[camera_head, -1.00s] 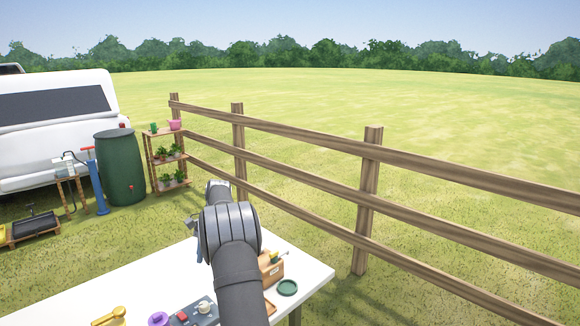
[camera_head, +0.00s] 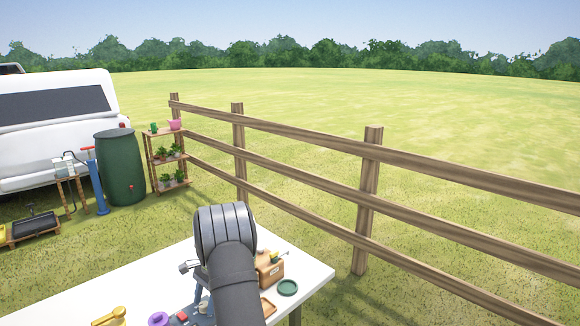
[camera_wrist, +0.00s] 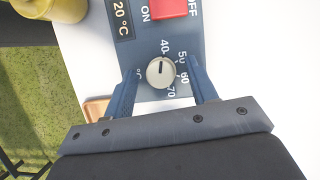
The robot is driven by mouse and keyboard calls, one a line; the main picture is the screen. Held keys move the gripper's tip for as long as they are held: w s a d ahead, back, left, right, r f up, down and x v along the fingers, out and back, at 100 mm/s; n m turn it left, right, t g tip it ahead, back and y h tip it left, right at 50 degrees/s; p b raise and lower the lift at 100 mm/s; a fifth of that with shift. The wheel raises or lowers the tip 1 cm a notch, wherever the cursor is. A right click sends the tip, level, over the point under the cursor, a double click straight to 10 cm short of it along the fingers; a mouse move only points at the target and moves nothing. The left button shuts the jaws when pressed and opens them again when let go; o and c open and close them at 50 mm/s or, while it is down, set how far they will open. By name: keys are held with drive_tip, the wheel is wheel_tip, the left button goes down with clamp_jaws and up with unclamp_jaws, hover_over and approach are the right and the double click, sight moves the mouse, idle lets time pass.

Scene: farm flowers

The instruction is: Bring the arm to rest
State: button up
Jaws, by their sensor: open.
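My gripper (camera_wrist: 162,88) is open in the wrist view, with its two blue-grey fingers on either side of a round cream dial knob (camera_wrist: 160,72). I cannot tell whether the fingers touch it. The knob sits on a blue-grey control panel (camera_wrist: 138,50) with numbers from 40 to 70 around it, and its dark pointer line stands upright in the picture. In the head view my dark arm reaches over the white table (camera_head: 150,273), and it hides most of the panel and the gripper's fingertips.
A red switch (camera_wrist: 168,8) marked ON and OFF is on the panel. A yellow object (camera_head: 110,317), a purple round object (camera_head: 158,319), a wooden box (camera_head: 270,270) and a green dish (camera_head: 288,288) are on the table. A wooden fence (camera_head: 368,200) runs behind it.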

drive_tip(key=m+t, duration=0.1)
drive_tip(key=m, duration=0.2)
drive_tip(key=m+t+y, duration=0.1)
drive_tip(key=m, duration=0.2)
drive_tip(key=shift+s+d+m, duration=0.15)
drive_tip(key=shift+m, duration=0.15)
drive_tip(key=shift+d+r+m+y, duration=0.1)
drive_tip(key=shift+r+m+y, duration=0.2)
drive_tip(key=shift+r, duration=0.1)
drive_tip(key=shift+v, duration=1.45)
